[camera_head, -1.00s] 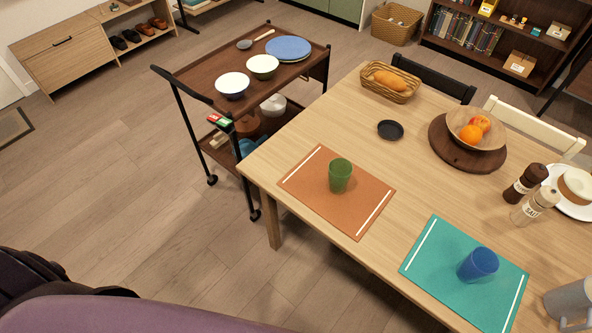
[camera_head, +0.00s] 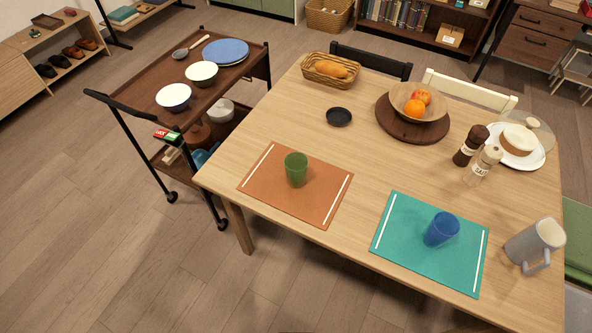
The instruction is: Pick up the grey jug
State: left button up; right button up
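The grey jug (camera_head: 533,243) stands near the front right corner of the wooden table (camera_head: 333,259), to the right of the teal placemat (camera_head: 388,243). Its handle faces the front of the table. Neither of my grippers shows in the head view.
A blue cup (camera_head: 441,230) is on the teal placemat, left of the jug. A green cup (camera_head: 296,169) stands on an orange placemat (camera_head: 262,187). Salt and pepper mills (camera_head: 471,146) and a cake plate (camera_head: 515,160) lie behind the jug. A trolley (camera_head: 141,76) stands at left.

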aim_at(536, 242)
jog(key=z, duration=1.95)
jog(key=k+j, duration=0.15)
jog(key=j, duration=0.15)
